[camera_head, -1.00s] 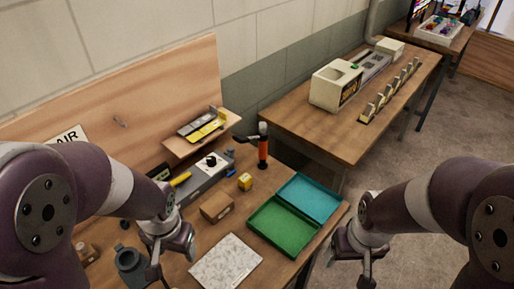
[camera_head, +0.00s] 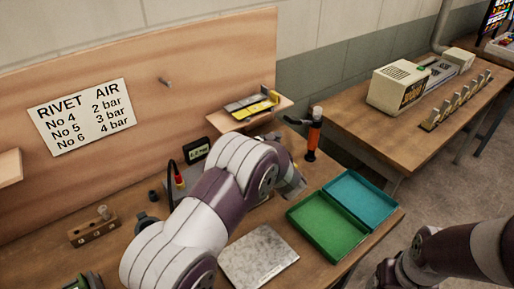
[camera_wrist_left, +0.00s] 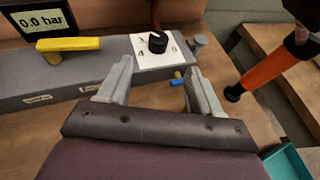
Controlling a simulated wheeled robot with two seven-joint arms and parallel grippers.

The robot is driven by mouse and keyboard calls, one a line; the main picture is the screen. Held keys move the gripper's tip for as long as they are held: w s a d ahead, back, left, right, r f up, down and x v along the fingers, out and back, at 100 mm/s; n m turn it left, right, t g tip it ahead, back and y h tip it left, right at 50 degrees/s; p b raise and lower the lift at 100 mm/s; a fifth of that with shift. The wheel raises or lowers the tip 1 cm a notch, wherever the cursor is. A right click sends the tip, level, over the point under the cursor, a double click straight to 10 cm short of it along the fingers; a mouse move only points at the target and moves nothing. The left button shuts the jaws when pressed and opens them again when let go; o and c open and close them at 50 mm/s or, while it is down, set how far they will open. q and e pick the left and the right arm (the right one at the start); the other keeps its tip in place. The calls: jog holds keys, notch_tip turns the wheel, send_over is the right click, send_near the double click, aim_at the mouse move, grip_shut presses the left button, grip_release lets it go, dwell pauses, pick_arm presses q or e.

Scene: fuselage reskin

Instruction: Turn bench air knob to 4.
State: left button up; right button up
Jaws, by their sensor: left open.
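The black air knob (camera_wrist_left: 157,42) sits on a white dial plate (camera_wrist_left: 172,57) on top of the grey bench unit (camera_wrist_left: 60,84). A pale mark shows on the knob's top; I cannot tell exactly which number it points to. The gauge (camera_wrist_left: 45,20) reads 0.0 bar; it also shows in the head view (camera_head: 197,150). My left gripper (camera_wrist_left: 158,72) is open and empty, its fingers short of the knob and to either side of it. In the head view my left arm hides the knob.
A yellow lever (camera_wrist_left: 68,44) lies left of the knob. An orange-and-black tool (camera_head: 314,138) stands to the right. The sign (camera_head: 85,115) pairs No 4, 5, 6 with 2, 3, 4 bar. Green (camera_head: 327,251) and teal (camera_head: 360,174) trays and a speckled plate (camera_head: 258,257) lie on the bench.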

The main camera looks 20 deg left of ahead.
pick_arm(q)
jog(key=p+x, duration=0.2)
jog(key=x, duration=1)
jog(key=shift+a, duration=0.2)
